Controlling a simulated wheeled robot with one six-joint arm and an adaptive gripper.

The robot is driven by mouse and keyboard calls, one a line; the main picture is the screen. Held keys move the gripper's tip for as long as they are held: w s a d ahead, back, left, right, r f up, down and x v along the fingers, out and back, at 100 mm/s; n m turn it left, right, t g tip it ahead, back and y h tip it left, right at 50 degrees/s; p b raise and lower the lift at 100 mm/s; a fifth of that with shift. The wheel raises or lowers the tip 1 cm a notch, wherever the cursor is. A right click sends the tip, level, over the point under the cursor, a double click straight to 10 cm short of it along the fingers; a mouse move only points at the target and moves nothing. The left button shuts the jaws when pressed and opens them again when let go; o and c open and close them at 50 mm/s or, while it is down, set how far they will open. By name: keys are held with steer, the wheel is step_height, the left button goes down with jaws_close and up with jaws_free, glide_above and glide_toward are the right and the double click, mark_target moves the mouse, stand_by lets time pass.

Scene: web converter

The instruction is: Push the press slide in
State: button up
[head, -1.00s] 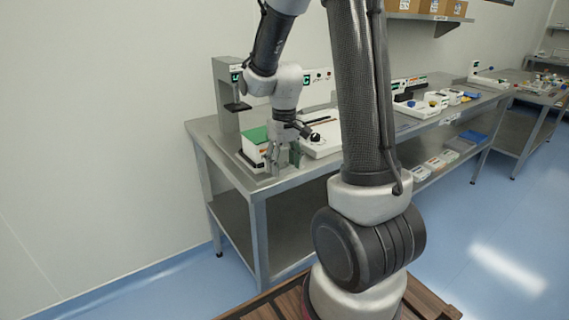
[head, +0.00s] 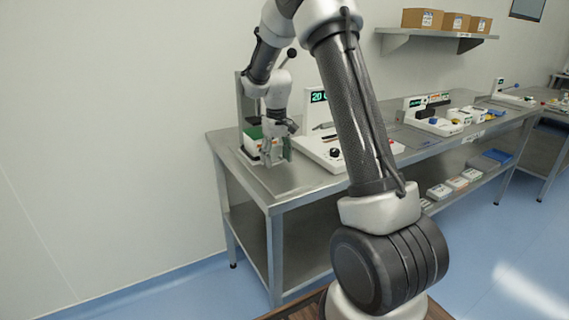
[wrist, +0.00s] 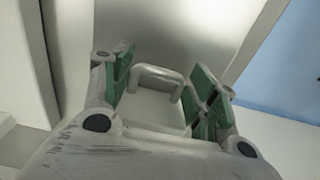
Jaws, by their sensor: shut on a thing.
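The press (head: 241,100) stands at the left end of the steel bench, partly hidden behind my arm. My gripper (head: 278,150) is at the slide's front, low over the bench. The white slide body (wrist: 150,106) lies below the handle. How far the slide sits inside the press is hidden.
A white unit with a lit display (head: 319,97) stands just right of the gripper. Other devices (head: 436,122) line the steel bench (head: 300,186) further right. The wall is close behind the bench. The blue floor (head: 180,295) in front is clear.

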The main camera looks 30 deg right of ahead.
steer(key=shift+w+d, duration=0.15)
steer(key=shift+w, duration=0.65)
steer(key=o, duration=1.2)
steer(key=shift+w+d, duration=0.1)
steer(key=shift+w, duration=0.05)
steer(key=shift+c, duration=0.2)
steer(key=shift+r, duration=0.4)
step_height(320, 180, up, 11)
